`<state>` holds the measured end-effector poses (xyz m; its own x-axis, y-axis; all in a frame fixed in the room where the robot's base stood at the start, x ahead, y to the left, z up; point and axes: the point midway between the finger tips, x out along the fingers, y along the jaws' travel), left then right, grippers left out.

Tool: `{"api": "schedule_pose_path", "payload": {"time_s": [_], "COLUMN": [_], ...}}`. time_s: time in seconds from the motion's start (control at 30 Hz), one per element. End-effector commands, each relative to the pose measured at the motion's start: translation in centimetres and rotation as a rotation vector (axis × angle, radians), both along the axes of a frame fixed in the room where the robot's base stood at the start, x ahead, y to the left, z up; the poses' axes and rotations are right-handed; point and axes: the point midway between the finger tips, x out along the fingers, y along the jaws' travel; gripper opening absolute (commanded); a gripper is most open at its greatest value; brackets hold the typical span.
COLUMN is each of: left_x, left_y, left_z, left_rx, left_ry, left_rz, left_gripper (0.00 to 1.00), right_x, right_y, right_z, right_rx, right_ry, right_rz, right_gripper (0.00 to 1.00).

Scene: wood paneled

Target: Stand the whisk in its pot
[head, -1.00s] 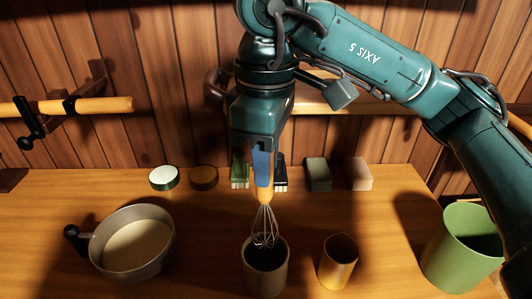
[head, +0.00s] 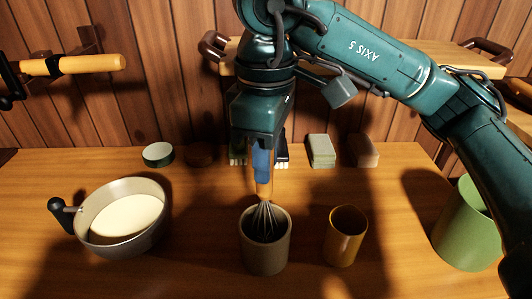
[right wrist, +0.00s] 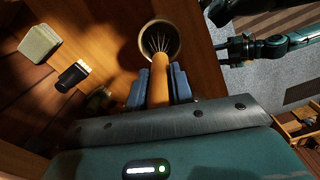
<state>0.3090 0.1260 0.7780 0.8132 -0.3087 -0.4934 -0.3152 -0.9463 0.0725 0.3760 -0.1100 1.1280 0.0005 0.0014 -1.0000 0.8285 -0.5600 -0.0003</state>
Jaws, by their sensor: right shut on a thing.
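The whisk has an orange handle and thin wire loops (head: 265,219). Its handle (right wrist: 160,80) also shows in the right wrist view. My right gripper (head: 262,165), with blue fingers, is shut on the handle and holds the whisk upright, wires down. The pot is a brown-grey cylinder (head: 265,256) directly below the gripper. The wires' lower part appears within the pot's mouth; whether they touch the bottom is hidden. In the right wrist view the wires fan out inside the pot's rim (right wrist: 177,43). My left gripper is not in view.
An amber cup (head: 345,240) stands close right of the pot. A pan (head: 100,243) with pale contents stands at left, a green container (head: 462,235) at far right. Brushes, sponges (head: 321,150) and a round tin (head: 158,153) line the back. Bare table lies between pan and pot.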

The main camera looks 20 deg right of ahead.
Motion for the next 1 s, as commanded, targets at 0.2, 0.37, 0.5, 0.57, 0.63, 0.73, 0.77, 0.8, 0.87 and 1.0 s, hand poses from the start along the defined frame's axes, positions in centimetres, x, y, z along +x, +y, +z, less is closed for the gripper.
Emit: {"api": "schedule_pose_path", "payload": {"time_s": [0.2, 0.37, 0.5, 0.57, 0.63, 0.73, 0.77, 0.8, 0.87, 1.0], "left_x": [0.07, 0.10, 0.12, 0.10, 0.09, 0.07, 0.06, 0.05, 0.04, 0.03], "left_y": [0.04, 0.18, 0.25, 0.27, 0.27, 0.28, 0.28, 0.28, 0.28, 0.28], "left_z": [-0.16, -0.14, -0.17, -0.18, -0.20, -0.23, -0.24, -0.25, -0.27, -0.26], "left_rx": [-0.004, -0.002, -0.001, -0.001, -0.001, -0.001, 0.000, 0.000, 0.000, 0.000], "left_ry": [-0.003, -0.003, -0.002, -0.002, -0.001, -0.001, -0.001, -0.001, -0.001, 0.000], "left_rz": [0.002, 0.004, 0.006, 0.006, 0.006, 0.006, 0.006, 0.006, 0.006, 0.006], "left_gripper": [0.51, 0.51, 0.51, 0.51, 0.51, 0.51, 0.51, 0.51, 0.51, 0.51], "right_x": [0.00, 0.00, 0.01, 0.00, 0.01, 0.01, 0.01, 0.01, 0.00, 0.02], "right_y": [0.00, 0.00, 0.01, 0.00, 0.01, 0.01, 0.01, 0.01, 0.00, 0.00], "right_z": [-0.38, -0.35, -0.35, -0.35, -0.35, -0.35, -0.35, -0.35, -0.35, -0.16], "right_rx": [0.001, 0.000, 0.000, 0.000, 0.000, 0.000, 0.000, 0.000, 0.000, -0.001], "right_ry": [-0.001, 0.000, 0.000, 0.000, 0.000, 0.000, 0.000, 0.000, 0.000, -0.001], "right_rz": [0.000, 0.000, 0.000, 0.000, 0.000, 0.000, 0.000, 0.000, 0.000, 0.000], "right_gripper": [0.00, 0.00, 0.30, 0.34, 0.40, 0.48, 0.48, 0.48, 0.48, 0.48]}}
